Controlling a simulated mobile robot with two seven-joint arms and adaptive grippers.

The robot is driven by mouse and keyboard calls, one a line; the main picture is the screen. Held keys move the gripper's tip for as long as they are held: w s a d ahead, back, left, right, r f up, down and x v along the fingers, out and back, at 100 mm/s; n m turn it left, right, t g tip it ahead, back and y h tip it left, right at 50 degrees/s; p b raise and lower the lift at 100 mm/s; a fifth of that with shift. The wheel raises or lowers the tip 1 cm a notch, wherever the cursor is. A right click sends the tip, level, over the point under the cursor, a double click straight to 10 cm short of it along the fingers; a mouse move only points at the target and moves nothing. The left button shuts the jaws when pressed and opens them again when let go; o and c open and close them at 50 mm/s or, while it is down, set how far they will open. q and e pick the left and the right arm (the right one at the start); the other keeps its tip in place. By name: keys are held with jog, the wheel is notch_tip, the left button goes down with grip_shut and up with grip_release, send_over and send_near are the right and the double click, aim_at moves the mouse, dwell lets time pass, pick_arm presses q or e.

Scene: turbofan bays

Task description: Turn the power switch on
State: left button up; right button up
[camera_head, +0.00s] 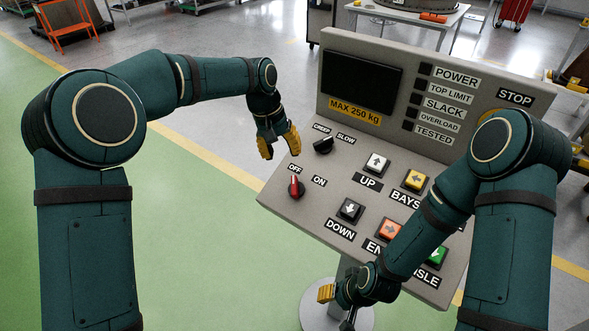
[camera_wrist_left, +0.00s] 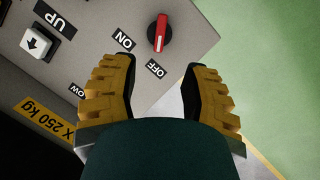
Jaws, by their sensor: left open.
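The power switch (camera_head: 296,187) is a red rotary knob on a black base at the left edge of the grey sloped console, with OFF and ON labels beside it. Its handle points toward OFF. In the left wrist view the red switch (camera_wrist_left: 160,33) lies ahead of my fingertips, with the white mark toward OFF. My left gripper (camera_head: 279,146) is open and empty, above and behind the switch, apart from it. Its two yellow fingers also show in the left wrist view (camera_wrist_left: 160,66). My right gripper (camera_head: 328,294) is low at the console's front edge, partly hidden.
A black knob (camera_head: 323,146) sits close to my left gripper. Push buttons, including UP (camera_head: 376,163) and DOWN (camera_head: 350,210), fill the middle of the console. The upright panel has a dark screen (camera_head: 362,77). Green floor left of the console is clear.

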aim_at(293, 184)
pick_arm(q)
jog(key=x, duration=1.3)
jog(key=shift+w+d+f+b, duration=0.1)
jog(key=shift+w+f+b, duration=0.25)
jog(key=shift+f+b, duration=0.05)
grip_shut()
